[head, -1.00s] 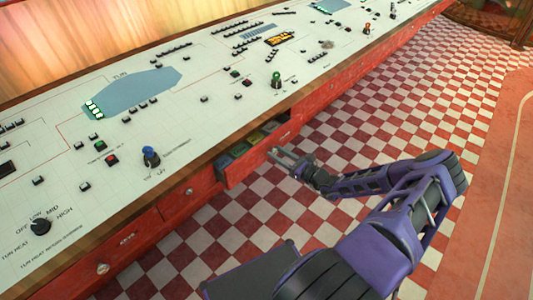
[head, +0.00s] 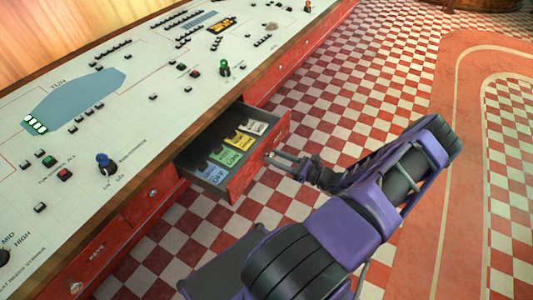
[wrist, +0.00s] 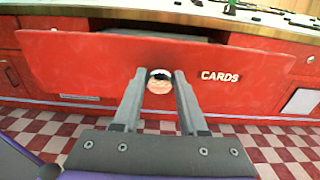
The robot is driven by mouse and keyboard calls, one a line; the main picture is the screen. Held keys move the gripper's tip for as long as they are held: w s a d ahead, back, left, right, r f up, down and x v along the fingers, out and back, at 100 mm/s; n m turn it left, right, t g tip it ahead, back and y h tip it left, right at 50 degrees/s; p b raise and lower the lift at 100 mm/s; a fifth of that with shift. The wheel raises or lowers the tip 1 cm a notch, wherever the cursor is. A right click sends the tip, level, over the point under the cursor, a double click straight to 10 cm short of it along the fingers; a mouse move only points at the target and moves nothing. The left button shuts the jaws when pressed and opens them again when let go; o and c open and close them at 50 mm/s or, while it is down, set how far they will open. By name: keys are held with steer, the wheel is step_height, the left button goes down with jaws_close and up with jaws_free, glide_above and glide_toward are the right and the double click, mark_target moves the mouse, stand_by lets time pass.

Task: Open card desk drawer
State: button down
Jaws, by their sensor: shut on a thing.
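The red card drawer (head: 259,161) stands pulled out from the desk in the head view, with coloured cards (head: 238,143) in several compartments. In the wrist view its front (wrist: 90,65) bears the word "CARDS" and fills the upper middle. My gripper (head: 272,156) is at the drawer's front. In the wrist view its two fingers (wrist: 160,78) are closed around the round drawer knob (wrist: 159,87), one on each side. The knob's far side is hidden.
The desk top (head: 150,125) carries knobs, buttons and a blue screen panel. Other red drawers (head: 150,192) line the desk front. The checkered floor (head: 330,120) in front of the desk is open.

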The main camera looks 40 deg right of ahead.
steer(key=shift+s+d, duration=0.1)
steer(key=shift+s, duration=0.2)
steer(key=shift+c, duration=2.4)
jaws_free()
steer(key=b+v, duration=0.1)
steer(key=v, duration=1.6)
steer(key=shift+s, duration=0.2)
steer(key=shift+r, duration=0.1)
